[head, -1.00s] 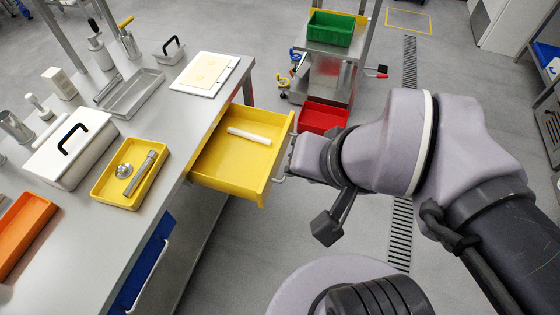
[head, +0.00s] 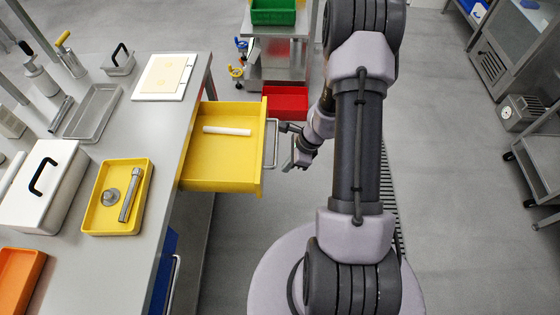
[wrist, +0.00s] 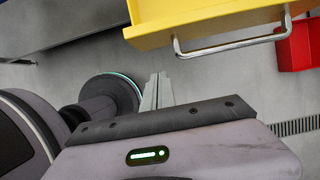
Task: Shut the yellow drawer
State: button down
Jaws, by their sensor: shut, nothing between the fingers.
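The yellow drawer (head: 221,165) stands pulled out from the right side of the grey workbench, with a white stick (head: 227,131) lying inside. Its metal handle (head: 272,143) is on its right-hand front; the handle also shows in the wrist view (wrist: 232,47), below the yellow drawer front (wrist: 200,16). My gripper (head: 284,127) is just right of the handle, outside the drawer front. In the wrist view my gripper's fingers (wrist: 158,78) are together and empty, with a gap between them and the handle in the picture. Whether any part touches the drawer cannot be told.
The workbench (head: 165,180) carries a yellow tray (head: 99,222), a white box (head: 65,190), a metal tray and an orange tray.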

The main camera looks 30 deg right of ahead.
jog(key=w+a+f+b, duration=0.3)
jog(key=a+f, duration=0.2)
jog(key=shift+w+a+f, duration=0.15)
jog(key=shift+w+f, duration=0.05)
jog(key=shift+w, duration=0.05)
jog(key=w+a+p, duration=0.1)
jog(key=w+a, duration=0.3)
jog(key=a, duration=0.2)
jog(key=w+a+p, duration=0.1)
jog(key=w+a, duration=0.3)
jog(key=a, duration=0.2)
jog(key=w+a+p, duration=0.1)
jog(key=w+a, duration=0.3)
jog(key=a, duration=0.2)
jog(key=shift+r+p, duration=0.1)
jog(key=shift+p, duration=0.2)
jog(key=shift+w+a+p, duration=0.35)
jog(key=shift+w+a, duration=0.3)
jog(key=shift+a, duration=0.15)
